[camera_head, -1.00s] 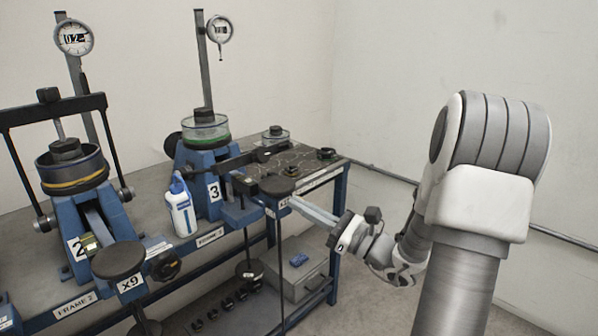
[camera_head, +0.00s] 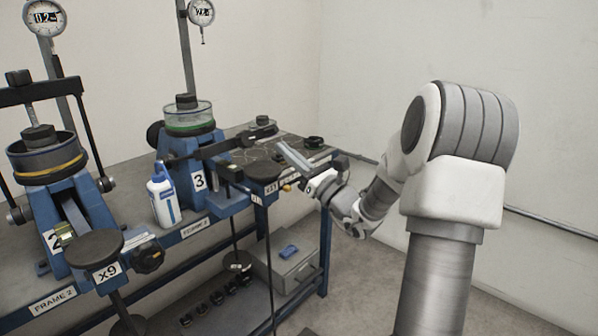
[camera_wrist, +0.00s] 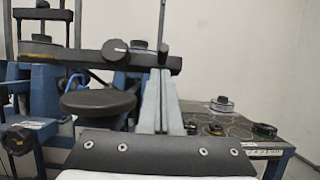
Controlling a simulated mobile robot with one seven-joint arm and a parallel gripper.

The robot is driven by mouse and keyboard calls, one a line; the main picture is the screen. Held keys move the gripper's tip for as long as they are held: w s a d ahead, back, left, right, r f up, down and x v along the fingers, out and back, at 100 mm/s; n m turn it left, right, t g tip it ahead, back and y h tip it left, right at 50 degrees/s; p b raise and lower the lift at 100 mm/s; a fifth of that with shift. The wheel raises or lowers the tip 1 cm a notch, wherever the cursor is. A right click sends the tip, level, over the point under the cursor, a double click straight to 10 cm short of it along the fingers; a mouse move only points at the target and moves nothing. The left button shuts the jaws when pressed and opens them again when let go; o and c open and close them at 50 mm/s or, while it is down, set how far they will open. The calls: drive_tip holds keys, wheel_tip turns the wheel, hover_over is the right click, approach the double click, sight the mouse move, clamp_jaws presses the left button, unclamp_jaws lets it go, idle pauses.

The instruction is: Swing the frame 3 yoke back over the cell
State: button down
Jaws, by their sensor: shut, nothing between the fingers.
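Frame 3 (camera_head: 180,160) is the blue stand marked 3. Its cell (camera_head: 188,123), a clear dish with a green band and a dark cap, sits on top and has no yoke over it. A dark bar that looks like the frame 3 yoke (camera_head: 236,146) lies lowered to the right of the cell. In the wrist view the dark bar (camera_wrist: 80,57) with a round knob (camera_wrist: 115,49) crosses ahead of my fingers. My gripper (camera_head: 281,147) is shut and empty, near the bar's right end. Its fingers also show in the wrist view (camera_wrist: 159,75); contact with the bar cannot be told.
Frame 2 (camera_head: 75,235) has its yoke upright over its cell. A white bottle (camera_head: 162,200) stands between the frames. A round dark pan (camera_head: 262,172) is just below and left of my gripper. A small dish (camera_head: 262,128) and a dark ring (camera_head: 313,142) rest on the bench's right end.

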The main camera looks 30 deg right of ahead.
drive_tip(key=shift+w+a+r, duration=0.1)
drive_tip(key=shift+w+r, duration=0.25)
drive_tip(key=shift+r, duration=0.5)
drive_tip(key=shift+r, duration=0.1)
